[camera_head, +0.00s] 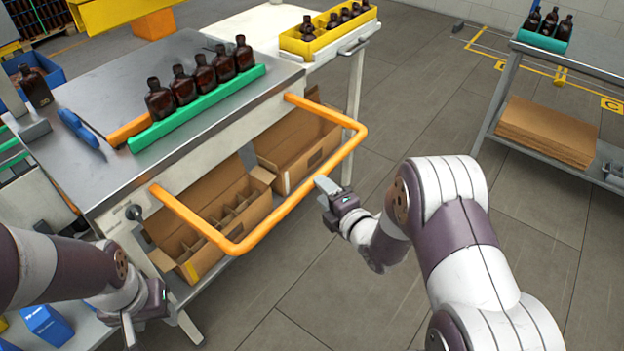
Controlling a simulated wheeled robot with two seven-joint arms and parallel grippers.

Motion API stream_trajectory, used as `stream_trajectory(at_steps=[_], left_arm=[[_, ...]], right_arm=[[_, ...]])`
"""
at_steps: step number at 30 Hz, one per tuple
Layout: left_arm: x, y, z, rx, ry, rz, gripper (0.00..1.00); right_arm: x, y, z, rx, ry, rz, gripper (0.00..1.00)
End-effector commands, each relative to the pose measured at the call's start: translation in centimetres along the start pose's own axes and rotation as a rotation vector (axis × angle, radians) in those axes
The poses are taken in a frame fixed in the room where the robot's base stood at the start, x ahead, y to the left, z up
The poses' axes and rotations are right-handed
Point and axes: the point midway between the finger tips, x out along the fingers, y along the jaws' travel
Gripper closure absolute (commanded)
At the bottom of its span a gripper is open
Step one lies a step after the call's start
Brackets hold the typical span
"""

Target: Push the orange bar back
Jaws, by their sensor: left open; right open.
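The orange bar (262,220) is a U-shaped tube. It sticks out from the front of a metal worktable (222,118), with its two ends at the table's side. My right gripper (325,186) is just outside the bar's outer run, on its right. A small gap or contact there cannot be told apart. My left gripper (129,332) is low at the bottom left, apart from the bar, near the table leg. Neither gripper holds anything.
Several amber bottles (203,74) stand in a row behind a green strip (196,108) on the worktable. Cardboard boxes (215,222) sit on the shelf beneath. A yellow crate (326,36) with bottles stands behind. Grey floor (420,95) is open to the right, before another table (565,62).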

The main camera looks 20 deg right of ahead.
Motion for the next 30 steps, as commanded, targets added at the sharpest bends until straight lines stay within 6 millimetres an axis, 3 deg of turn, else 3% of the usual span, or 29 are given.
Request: stream_trajectory(at_steps=[3, 9, 19, 20, 24, 30], left_arm=[[-0.2, 0.0, 0.0, 0.0, 0.0, 0.0, 0.49], [-0.2, 0.0, 0.0, 0.0, 0.0, 0.0, 0.49], [-0.2, 0.0, 0.0, 0.0, 0.0, 0.0, 0.49], [-0.2, 0.0, 0.0, 0.0, 0.0, 0.0, 0.49], [-0.2, 0.0, 0.0, 0.0, 0.0, 0.0, 0.49], [-0.2, 0.0, 0.0, 0.0, 0.0, 0.0, 0.49]], right_arm=[[2.6, 0.0, -0.1, 0.001, 0.003, -0.001, 0.49], [5.2, -0.1, 0.0, 0.003, 0.0, -0.002, 0.49], [5.7, -0.1, 0.0, 0.003, -0.001, -0.002, 0.49], [5.7, 0.0, 0.0, 0.003, -0.001, -0.002, 0.53], [5.7, -0.1, 0.0, 0.003, -0.001, -0.002, 0.98], [5.8, -0.1, 0.0, 0.003, -0.001, -0.002, 1.0]])
